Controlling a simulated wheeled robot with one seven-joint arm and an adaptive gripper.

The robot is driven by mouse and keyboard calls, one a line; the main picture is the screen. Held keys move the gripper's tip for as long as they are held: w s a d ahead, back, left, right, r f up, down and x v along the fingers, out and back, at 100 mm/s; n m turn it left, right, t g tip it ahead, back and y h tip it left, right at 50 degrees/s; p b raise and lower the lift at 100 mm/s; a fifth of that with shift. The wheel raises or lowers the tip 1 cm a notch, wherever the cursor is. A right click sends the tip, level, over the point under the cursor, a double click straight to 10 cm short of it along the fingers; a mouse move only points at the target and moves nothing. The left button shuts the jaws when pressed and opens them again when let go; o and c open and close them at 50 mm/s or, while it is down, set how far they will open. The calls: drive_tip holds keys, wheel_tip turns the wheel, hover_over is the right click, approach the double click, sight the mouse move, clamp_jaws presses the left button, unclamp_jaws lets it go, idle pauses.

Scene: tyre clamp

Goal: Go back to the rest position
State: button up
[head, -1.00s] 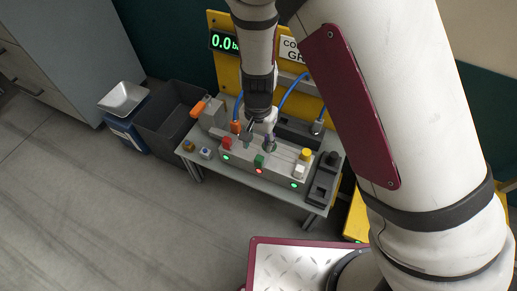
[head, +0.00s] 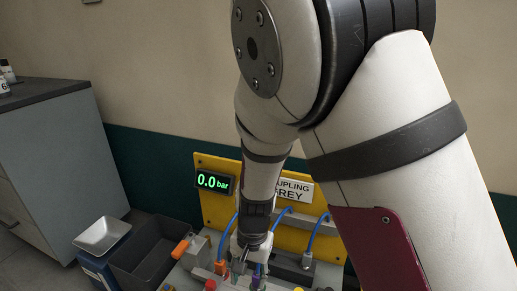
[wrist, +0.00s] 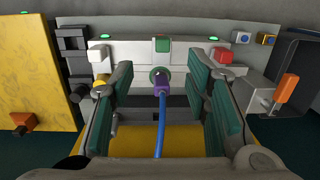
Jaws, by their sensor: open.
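My gripper (wrist: 162,105) is open in the wrist view, with its green-padded fingers spread apart. Between and beyond the fingers is a purple coupling (wrist: 160,84) on a blue hose (wrist: 161,135), at a round green-rimmed port on the grey block (wrist: 135,75). No finger visibly touches the coupling. In the head view my gripper (head: 250,258) hangs over the workbench, low in the picture, and its fingertips are hard to make out.
A yellow panel (head: 215,210) carries a display (head: 214,182) reading 0.0 bar and a coupling sign (head: 297,190). A dark bin (head: 145,258) and a scale-like device (head: 100,237) stand left. An orange-handled lever (wrist: 286,90) shows at right in the wrist view.

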drive_tip(key=s+d+r+n+y, duration=0.1)
drive_tip(key=s+d+r, duration=0.45)
drive_tip(key=r, duration=0.45)
drive_tip(key=s+d+r+n+y, duration=0.1)
drive_tip(key=s+d+r, duration=0.45)
drive_tip(key=r, duration=0.45)
drive_tip(key=s+d+r+n+h, duration=0.1)
drive_tip(key=s+d+r, duration=0.1)
drive_tip(key=s+d, duration=0.45)
drive_tip(key=s+d+r+h, duration=0.2)
drive_tip(key=s+d+r, duration=0.15)
drive_tip(key=s, duration=0.55)
wheel_tip(320, 180, up, 32)
drive_tip(key=t+p, duration=0.4)
drive_tip(key=p, duration=2.7)
drive_tip(key=shift+w+d+r+n+t, duration=0.2)
drive_tip(key=shift+d+n+t, duration=0.1)
drive_tip(key=shift+d+t, duration=0.1)
drive_tip(key=shift+f, duration=0.1)
